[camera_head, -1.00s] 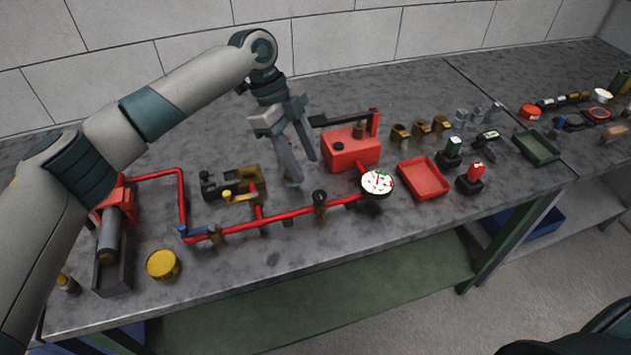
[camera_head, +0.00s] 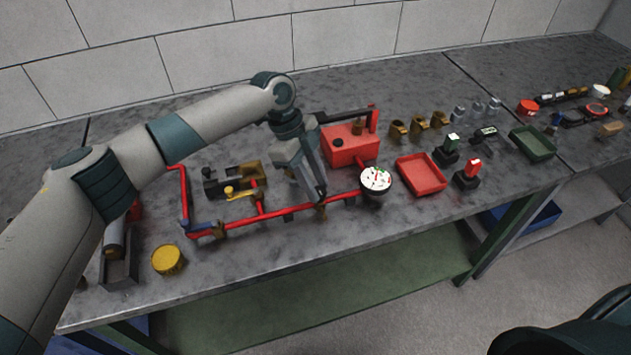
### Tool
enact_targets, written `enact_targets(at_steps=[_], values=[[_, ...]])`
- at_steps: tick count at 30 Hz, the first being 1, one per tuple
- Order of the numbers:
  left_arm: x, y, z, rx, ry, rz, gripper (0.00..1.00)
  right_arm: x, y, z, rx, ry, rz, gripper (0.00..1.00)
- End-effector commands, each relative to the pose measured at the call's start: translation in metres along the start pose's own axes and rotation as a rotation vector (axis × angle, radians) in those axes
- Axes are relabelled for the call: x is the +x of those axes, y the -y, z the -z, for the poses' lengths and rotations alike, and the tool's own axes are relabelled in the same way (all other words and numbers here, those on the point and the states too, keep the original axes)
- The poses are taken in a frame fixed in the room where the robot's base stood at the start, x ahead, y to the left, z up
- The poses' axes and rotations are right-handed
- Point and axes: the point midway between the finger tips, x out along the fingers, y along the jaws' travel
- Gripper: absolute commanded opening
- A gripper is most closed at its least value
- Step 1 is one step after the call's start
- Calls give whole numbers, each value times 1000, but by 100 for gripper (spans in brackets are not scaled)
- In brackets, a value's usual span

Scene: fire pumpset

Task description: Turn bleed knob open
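A red pipe (camera_head: 272,215) runs along the bench toward a white-faced gauge (camera_head: 376,179). A small dark brass fitting (camera_head: 321,212) sits on this pipe left of the gauge; I cannot tell for sure that it is the bleed knob. My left gripper (camera_head: 319,198) points down at this fitting, with its fingertips right at it. The fingers cover most of the fitting, so I cannot tell whether they touch or grip it. A yellow-handled valve (camera_head: 238,192) stands on a branch to the left. My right gripper is not in view.
A red tray (camera_head: 421,174), green and red switches, and a green tray (camera_head: 532,143) lie to the right. A yellow cap (camera_head: 168,260) lies near the front left.

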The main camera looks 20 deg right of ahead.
Motion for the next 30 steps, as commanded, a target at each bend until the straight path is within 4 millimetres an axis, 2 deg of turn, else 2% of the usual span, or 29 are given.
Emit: enact_targets(at_steps=[1,3,17,30], values=[[0,0,0,0,0,0,16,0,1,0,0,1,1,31],[0,0,0,0,0,0,4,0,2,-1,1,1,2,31],[-2,-1,1,-56,-2,24,4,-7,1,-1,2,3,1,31],[-4,-4,3,-336,-4,140,4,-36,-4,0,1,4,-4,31]])
